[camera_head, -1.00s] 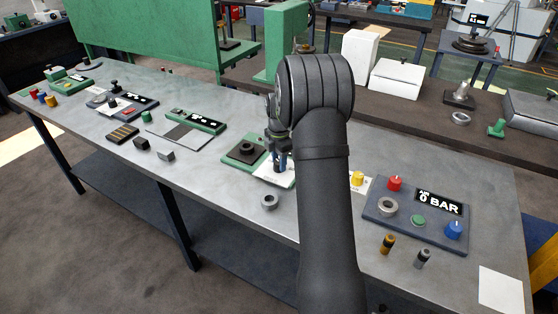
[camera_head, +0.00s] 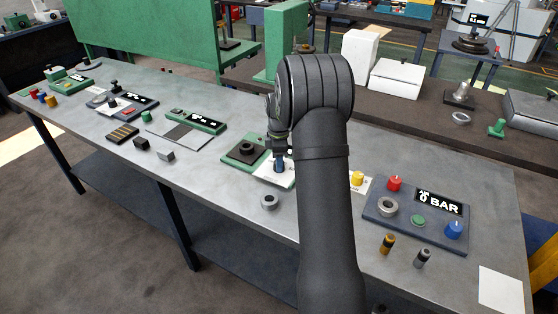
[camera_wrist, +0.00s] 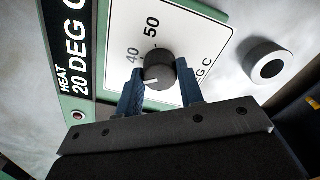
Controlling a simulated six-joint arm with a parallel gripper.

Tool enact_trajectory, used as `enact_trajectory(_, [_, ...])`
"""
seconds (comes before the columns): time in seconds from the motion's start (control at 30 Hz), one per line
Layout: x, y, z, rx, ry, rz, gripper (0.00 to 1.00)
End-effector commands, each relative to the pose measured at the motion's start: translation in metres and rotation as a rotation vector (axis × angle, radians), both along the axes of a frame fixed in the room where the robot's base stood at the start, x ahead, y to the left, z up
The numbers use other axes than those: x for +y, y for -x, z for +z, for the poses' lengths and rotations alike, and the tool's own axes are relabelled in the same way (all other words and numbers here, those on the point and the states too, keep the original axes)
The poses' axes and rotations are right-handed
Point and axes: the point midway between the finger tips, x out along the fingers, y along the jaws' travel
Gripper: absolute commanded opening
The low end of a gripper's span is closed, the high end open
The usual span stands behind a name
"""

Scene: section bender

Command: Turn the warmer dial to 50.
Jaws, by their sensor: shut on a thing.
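The warmer dial (camera_wrist: 158,60) is a dark round knob with a white mark on its near side, on a white scale plate (camera_wrist: 205,30). The numbers 40 and 50 show above the knob in the wrist view; other numbers are hidden. The warmer's display (camera_wrist: 80,50) reads HEAT 20 DEG C. My gripper (camera_wrist: 160,70) has its two blue fingers on both sides of the knob, shut on it. In the head view my gripper (camera_head: 279,168) is down at the white plate of the green warmer (camera_head: 232,160); the knob is hidden there.
A grey ring (camera_head: 269,202) lies on the bench just in front of the warmer. To the right stand a yellow knob (camera_head: 357,178) and a panel (camera_head: 400,232) reading 0 BAR.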

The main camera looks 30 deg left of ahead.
Motion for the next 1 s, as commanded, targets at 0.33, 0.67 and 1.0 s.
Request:
enact_trajectory(0.33, [0.0004,0.0,0.0008,-0.001,0.0,-0.329,0.12])
enact_trajectory(0.67, [0.0006,-0.0001,0.0009,-0.001,-0.001,-0.643,0.12])
enact_trajectory(1.0, [0.0007,-0.0001,0.001,-0.002,-0.002,-0.965,0.12])
